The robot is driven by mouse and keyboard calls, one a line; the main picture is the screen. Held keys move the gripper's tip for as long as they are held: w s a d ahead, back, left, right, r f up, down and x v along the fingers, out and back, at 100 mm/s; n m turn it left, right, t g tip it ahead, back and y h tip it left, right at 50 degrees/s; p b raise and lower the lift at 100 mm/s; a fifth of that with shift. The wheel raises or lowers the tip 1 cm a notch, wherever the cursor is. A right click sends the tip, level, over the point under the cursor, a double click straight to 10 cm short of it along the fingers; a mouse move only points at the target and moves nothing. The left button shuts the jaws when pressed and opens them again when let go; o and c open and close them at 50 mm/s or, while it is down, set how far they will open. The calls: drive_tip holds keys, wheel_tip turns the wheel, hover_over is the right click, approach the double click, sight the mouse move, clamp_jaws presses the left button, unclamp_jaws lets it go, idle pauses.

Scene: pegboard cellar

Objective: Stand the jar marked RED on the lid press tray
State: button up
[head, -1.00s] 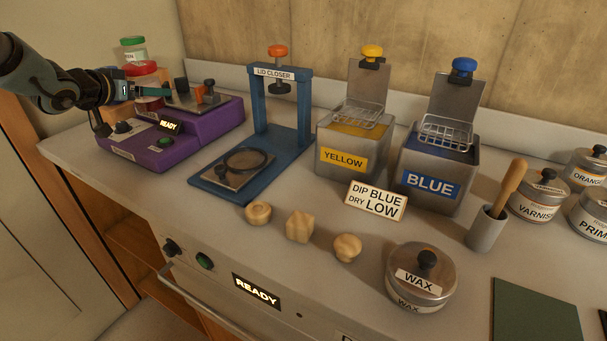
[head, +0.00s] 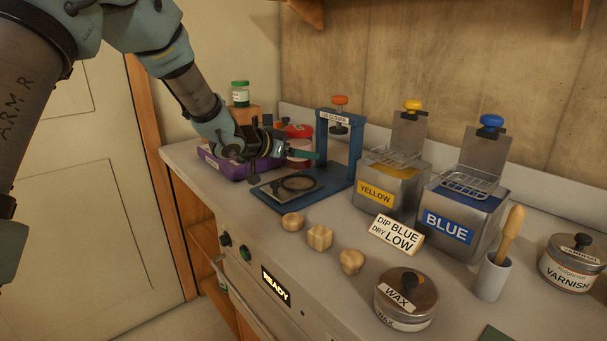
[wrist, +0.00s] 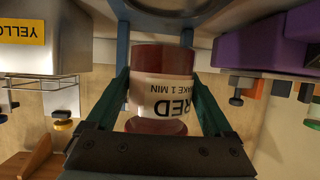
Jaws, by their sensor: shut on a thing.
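The jar marked RED (head: 299,146), with a red lid and a white label, is held by my gripper (head: 302,155). The wrist view shows the jar (wrist: 160,85) between the two teal fingers, its label upside down in that picture. The lid press (head: 353,165) is a blue frame with an orange knob and a "LID CLOSER" sign. Its tray (head: 268,190) is a flat plate with a black ring, empty. In the head view the jar appears beyond the tray, left of the press frame. Its exact height over the base is hard to tell.
A purple machine (head: 222,166) stands behind my gripper, with a green-lidded jar (head: 240,95) beyond it. Yellow (head: 377,192) and blue (head: 446,231) tins stand right of the press. Several wooden knobs (head: 320,237) lie in front.

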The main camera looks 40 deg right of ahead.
sight(299, 169)
drive_tip(key=shift+f, duration=2.45)
